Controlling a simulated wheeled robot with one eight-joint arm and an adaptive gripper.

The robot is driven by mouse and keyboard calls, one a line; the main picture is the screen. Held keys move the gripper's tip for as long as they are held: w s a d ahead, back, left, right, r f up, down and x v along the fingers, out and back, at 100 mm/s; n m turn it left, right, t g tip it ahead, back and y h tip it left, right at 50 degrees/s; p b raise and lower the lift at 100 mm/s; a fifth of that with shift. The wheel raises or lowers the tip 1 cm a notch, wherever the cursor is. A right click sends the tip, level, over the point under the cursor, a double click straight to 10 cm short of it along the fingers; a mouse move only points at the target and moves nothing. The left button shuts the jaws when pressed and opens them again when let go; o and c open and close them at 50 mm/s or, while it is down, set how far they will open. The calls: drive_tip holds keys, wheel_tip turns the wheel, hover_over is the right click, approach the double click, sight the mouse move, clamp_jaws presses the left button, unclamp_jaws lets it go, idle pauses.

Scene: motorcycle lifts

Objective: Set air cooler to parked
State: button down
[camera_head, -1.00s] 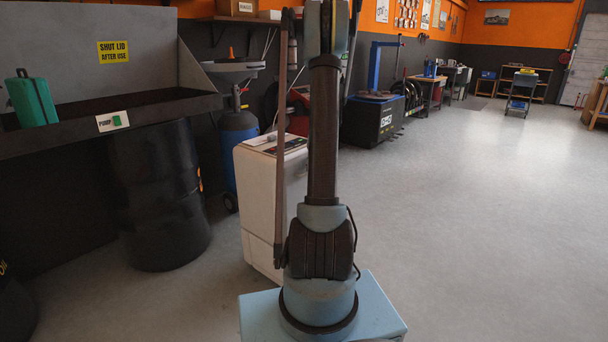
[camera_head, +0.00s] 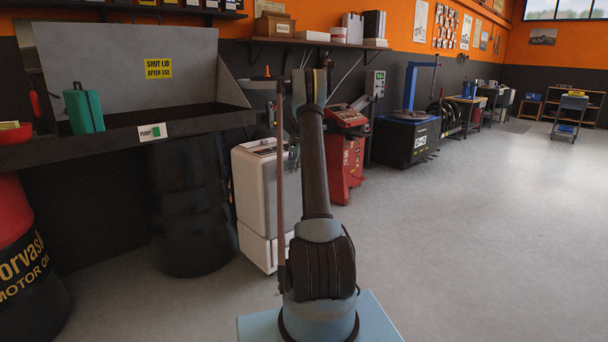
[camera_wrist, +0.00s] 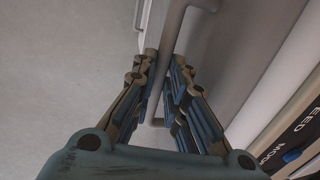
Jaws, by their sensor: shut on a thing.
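The air cooler (camera_head: 262,192) is a white upright cabinet on the floor, left of my arm in the head view. My arm hides part of its right side. In the wrist view, its pale body (camera_wrist: 245,60) fills the right, with a dark control panel (camera_wrist: 290,145) at the lower right edge. A grey bar handle (camera_wrist: 178,30) stands out from the body. My gripper (camera_wrist: 164,72) has its fingers on both sides of this handle and is shut on it. The head view does not show the fingers clearly.
A black drum (camera_head: 192,215) stands left of the cooler, under a grey wash basin (camera_head: 125,50). A red and black oil drum (camera_head: 25,265) is at far left. A red machine (camera_head: 346,160) and a black tyre changer (camera_head: 408,140) stand behind. The floor at right (camera_head: 480,240) is clear.

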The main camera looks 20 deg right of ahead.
drive_tip(key=shift+w+a+r, duration=0.1)
drive_tip(key=shift+w+a, duration=0.25)
drive_tip(key=shift+w, duration=0.4)
drive_tip(key=shift+w+a+f, duration=0.1)
drive_tip(key=shift+w+a, duration=0.25)
drive_tip(key=shift+w, duration=0.4)
drive_tip(key=shift+w+a+r, duration=0.1)
drive_tip(key=shift+w+a, duration=0.25)
drive_tip(key=shift+w, duration=0.4)
drive_tip(key=c, duration=1.6)
unclamp_jaws()
drive_tip(key=shift+a, duration=0.1)
wheel_tip(320, 180, up, 12)
drive_tip(key=s+d, duration=0.1)
drive_tip(key=s, duration=0.1)
drive_tip(key=shift+d+f, duration=0.15)
drive_tip(key=shift+f, duration=0.1)
